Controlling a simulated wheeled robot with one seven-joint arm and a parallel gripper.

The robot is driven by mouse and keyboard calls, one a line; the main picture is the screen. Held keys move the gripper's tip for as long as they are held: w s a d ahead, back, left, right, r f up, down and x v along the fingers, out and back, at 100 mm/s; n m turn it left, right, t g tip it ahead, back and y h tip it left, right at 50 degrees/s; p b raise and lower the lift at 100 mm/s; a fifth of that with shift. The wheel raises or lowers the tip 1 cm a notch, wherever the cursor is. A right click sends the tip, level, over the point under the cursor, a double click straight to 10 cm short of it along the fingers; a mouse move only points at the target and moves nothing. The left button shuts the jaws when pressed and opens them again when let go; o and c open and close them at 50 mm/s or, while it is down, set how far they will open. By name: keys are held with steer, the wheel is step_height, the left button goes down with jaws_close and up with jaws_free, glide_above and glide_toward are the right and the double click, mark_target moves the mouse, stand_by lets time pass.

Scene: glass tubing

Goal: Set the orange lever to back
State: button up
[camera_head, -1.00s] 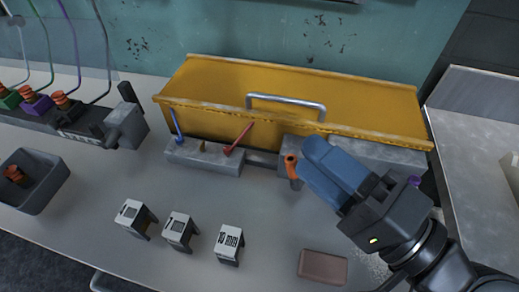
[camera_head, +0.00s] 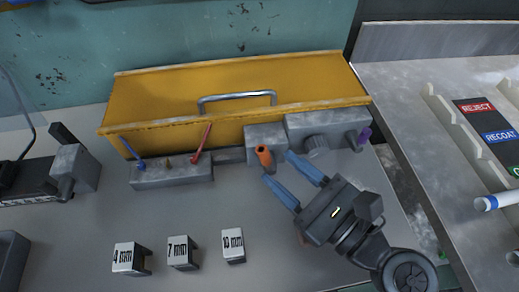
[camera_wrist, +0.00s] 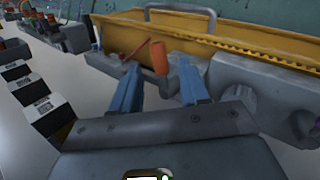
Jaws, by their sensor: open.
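The orange lever (camera_head: 264,156) stands on a grey block (camera_head: 263,136) at the front of the yellow box, its end pointing toward the camera. My gripper (camera_head: 285,173) is open, its two blue fingers apart, just in front of and to the right of the lever. In the wrist view the orange lever (camera_wrist: 159,57) shows upright beyond and between the two blue fingers (camera_wrist: 159,92). I see no clear contact between fingers and lever.
The yellow box (camera_head: 235,90) with a metal handle stands behind. To the left are blue and red levers (camera_head: 201,144); to the right a knob (camera_head: 316,146) and a purple lever (camera_head: 364,135). Several labelled blocks (camera_head: 182,252) stand in front. A rack (camera_head: 470,130) is at far right.

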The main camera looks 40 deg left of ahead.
mark_target(268, 159)
steer(key=shift+w+a+p, duration=0.15)
steer(key=shift+a, duration=1.2)
steer(key=shift+w+a+p, duration=0.1)
steer(key=shift+a+p, duration=0.05)
steer(key=shift+a, duration=1.15)
steer(key=shift+c, duration=0.3)
jaws_close()
